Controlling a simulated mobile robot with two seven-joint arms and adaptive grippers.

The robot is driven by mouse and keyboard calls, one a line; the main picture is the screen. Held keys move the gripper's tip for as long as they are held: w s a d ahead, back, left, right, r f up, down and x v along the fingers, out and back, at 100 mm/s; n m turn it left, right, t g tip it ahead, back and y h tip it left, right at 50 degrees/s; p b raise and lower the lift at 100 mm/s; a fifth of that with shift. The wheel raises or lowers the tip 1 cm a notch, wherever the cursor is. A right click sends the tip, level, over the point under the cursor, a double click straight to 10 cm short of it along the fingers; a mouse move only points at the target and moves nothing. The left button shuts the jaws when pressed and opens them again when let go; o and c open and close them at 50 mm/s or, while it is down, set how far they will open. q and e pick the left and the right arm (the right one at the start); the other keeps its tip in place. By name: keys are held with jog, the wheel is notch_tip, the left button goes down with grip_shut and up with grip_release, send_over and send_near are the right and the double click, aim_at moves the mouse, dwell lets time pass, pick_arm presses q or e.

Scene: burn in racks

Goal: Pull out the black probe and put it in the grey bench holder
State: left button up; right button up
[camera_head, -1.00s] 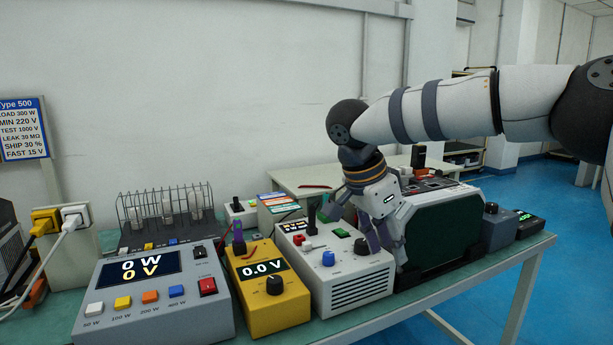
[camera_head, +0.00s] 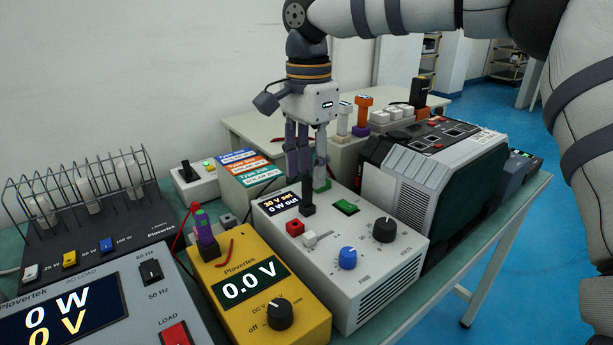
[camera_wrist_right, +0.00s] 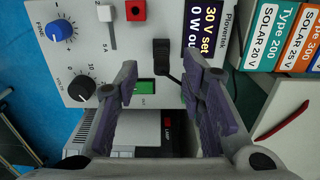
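The black probe (camera_head: 308,196) stands upright in the top of the light-grey power supply (camera_head: 375,285), beside its display. It also shows in the right wrist view (camera_wrist_right: 161,50), with a black cable beside it. My right gripper (camera_head: 306,178) points down over the power supply, close to the probe. In the right wrist view its two purple-padded fingers (camera_wrist_right: 160,78) are apart with nothing between them, and the probe lies just beyond the fingertips. I cannot tell for sure which thing is the grey bench holder; a small grey block (camera_head: 228,221) stands behind the yellow meter. My left gripper is not in view.
A wire rack (camera_head: 60,200), a small box with a black lever (camera_head: 196,182) and labelled boxes (camera_head: 246,182) are behind. A large grey-and-black unit (camera_head: 400,190) stands right.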

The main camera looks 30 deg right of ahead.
aim_at(307, 203)
notch_tip(307, 203, down, 5)
jog(key=shift+r, duration=0.2)
jog(key=shift+c, duration=0.6)
jog(key=c, duration=0.7)
grip_shut()
